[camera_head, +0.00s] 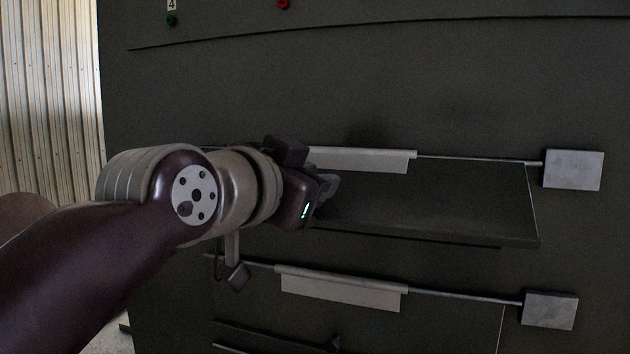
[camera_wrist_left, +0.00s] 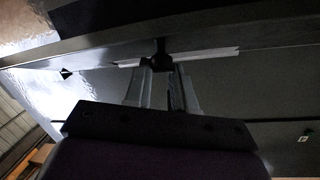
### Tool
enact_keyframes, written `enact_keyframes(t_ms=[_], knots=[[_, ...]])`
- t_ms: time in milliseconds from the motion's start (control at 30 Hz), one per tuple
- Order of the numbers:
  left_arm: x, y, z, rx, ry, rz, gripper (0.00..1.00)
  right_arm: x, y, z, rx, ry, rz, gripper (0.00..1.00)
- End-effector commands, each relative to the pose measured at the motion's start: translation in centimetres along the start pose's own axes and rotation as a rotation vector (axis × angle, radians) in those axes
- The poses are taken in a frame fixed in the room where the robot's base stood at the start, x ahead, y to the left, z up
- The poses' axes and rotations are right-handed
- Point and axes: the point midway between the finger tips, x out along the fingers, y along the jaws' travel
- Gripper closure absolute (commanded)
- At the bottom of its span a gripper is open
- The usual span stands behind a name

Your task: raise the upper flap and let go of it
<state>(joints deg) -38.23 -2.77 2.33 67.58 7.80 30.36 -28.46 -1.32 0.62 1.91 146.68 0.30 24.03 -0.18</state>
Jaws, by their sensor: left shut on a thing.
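The upper flap (camera_head: 440,205) is a dark panel hanging below a rod with a pale strip (camera_head: 365,160). Its lower edge appears to stand a little out from the dark enclosure face. My left gripper (camera_head: 325,190) is at the left part of this flap, and its fingers are partly hidden by my wrist. In the left wrist view, my left gripper (camera_wrist_left: 165,88) is shut on a small black knob (camera_wrist_left: 161,56) at the flap's edge. My right gripper is in neither view.
A lower flap with its own rod and pale strip (camera_head: 340,289) lies below, with a dark knob (camera_head: 334,342) near the bottom. Pale blocks (camera_head: 573,169) (camera_head: 550,310) stand at the rods' right ends. A red knob (camera_head: 283,4) and a green knob (camera_head: 171,20) are above.

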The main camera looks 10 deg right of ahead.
Motion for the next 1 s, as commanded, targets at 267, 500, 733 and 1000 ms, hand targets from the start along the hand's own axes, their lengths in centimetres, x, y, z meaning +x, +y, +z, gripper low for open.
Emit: enact_keyframes(t_ms=[267,500,733,1000], knots=[[-0.5,-0.9,-1.9,-0.011,-0.073,0.026,1.0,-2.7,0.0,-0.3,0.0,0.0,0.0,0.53],[-0.4,-0.9,-1.9,-0.015,-0.106,0.039,1.0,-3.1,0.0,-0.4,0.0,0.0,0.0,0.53],[-0.3,-0.8,-1.6,-0.015,-0.113,0.042,1.0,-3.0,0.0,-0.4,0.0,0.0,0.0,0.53],[-0.3,-0.7,-1.5,-0.016,-0.116,0.044,0.53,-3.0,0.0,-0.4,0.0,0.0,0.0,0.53]])
